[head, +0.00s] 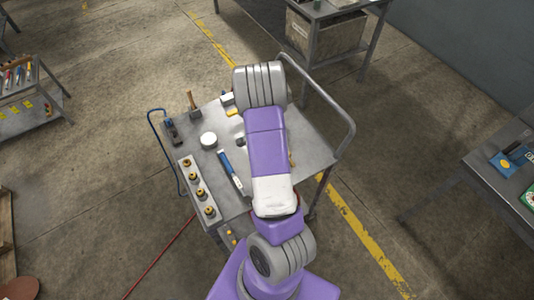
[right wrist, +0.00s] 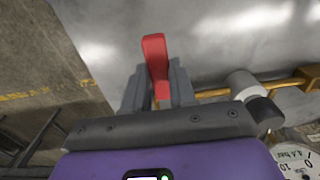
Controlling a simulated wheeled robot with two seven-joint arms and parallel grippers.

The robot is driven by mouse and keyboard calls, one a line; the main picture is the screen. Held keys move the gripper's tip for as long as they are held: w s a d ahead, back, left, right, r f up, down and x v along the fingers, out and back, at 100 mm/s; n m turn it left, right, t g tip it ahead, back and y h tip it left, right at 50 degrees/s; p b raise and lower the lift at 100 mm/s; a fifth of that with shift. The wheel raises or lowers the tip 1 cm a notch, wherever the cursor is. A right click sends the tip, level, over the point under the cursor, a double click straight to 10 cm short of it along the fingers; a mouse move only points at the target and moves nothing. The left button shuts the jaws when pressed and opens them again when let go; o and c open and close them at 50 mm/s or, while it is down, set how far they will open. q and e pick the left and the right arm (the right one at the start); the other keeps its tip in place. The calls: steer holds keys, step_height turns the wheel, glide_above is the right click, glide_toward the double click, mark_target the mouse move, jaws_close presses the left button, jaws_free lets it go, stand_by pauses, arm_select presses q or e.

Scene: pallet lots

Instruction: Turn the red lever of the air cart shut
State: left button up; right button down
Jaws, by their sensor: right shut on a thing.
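The red lever (right wrist: 154,52) stands up between the two grey fingers of my right gripper (right wrist: 158,88) in the right wrist view. The gripper is shut on it, and the lever's lower end is between the fingers. A brass pipe (right wrist: 212,93) runs to the right of the fingers, with a pale cylindrical fitting (right wrist: 242,84) on it. A white dial gauge (right wrist: 297,158) shows partly at the lower right. In the head view my purple arm lies over the grey cart (head: 318,150) and hides the lever and the gripper. My left gripper is not in view.
On the cart stand a white round container (head: 208,140), a blue-handled tool (head: 230,170), a hammer (head: 193,105) and a strip with several brass fittings (head: 198,190). A blue hose (head: 160,150) hangs at its left. A table (head: 490,165) stands at the right.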

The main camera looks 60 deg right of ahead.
steer(key=shift+d, duration=0.15)
stand_by(0.3)
steer(key=c, duration=0.9)
jaws_free()
step_height(320, 180, up, 8)
steer(key=shift+f+p, duration=0.2)
steer(key=shift+p, duration=0.95)
